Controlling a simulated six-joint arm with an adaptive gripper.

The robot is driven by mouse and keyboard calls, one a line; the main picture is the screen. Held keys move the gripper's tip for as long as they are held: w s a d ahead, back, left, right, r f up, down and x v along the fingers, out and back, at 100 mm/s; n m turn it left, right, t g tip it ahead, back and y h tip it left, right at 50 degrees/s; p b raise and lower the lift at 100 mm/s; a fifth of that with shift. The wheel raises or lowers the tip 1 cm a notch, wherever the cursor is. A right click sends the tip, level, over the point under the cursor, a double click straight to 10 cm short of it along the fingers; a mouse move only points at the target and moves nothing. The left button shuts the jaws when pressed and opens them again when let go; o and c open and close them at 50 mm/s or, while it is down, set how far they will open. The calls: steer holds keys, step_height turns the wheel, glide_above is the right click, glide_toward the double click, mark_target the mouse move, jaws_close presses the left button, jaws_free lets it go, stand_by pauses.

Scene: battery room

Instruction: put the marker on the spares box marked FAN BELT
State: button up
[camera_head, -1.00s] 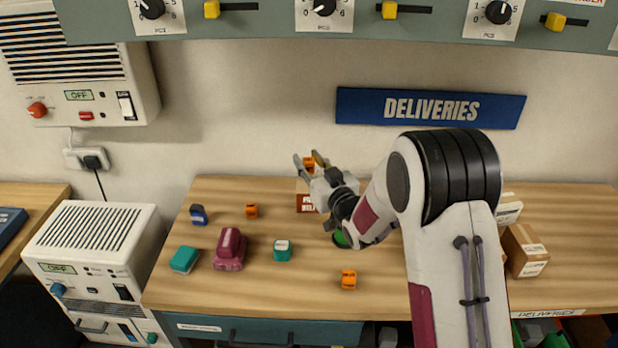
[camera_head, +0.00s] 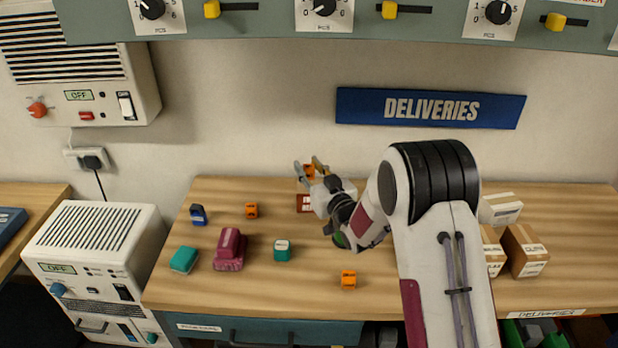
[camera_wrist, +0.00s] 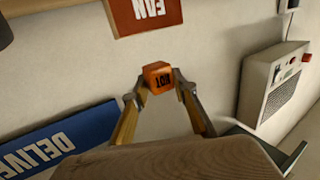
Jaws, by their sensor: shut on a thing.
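My gripper (camera_head: 309,168) is shut on an orange marker (camera_wrist: 158,77), a small block with dark "HOT" lettering, held between the fingertips in the wrist view. In the head view the orange marker (camera_head: 309,171) shows between the fingers, over the back of the bench. The spares box with a red-brown label (camera_head: 304,203) stands at the bench's back, partly hidden behind my gripper. In the wrist view its label (camera_wrist: 150,12) reads "FAN", cut off by the top edge. Marker and label appear apart there.
Two more orange blocks (camera_head: 251,210) (camera_head: 348,279), a blue block (camera_head: 198,215), teal blocks (camera_head: 184,260) (camera_head: 282,250) and a maroon object (camera_head: 229,250) stand on the bench (camera_head: 310,310). Cardboard boxes (camera_head: 525,251) stand at the right. A blue DELIVERIES sign (camera_head: 430,108) hangs behind.

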mark_target(309, 177)
step_height(309, 177, down, 3)
steer(key=shift+r, duration=0.2)
steer(key=shift+w+f, duration=0.2)
steer(key=shift+f, duration=0.25)
steer(key=shift+f, duration=0.15)
steer(key=o, duration=0.9)
steer(key=shift+v, duration=3.75)
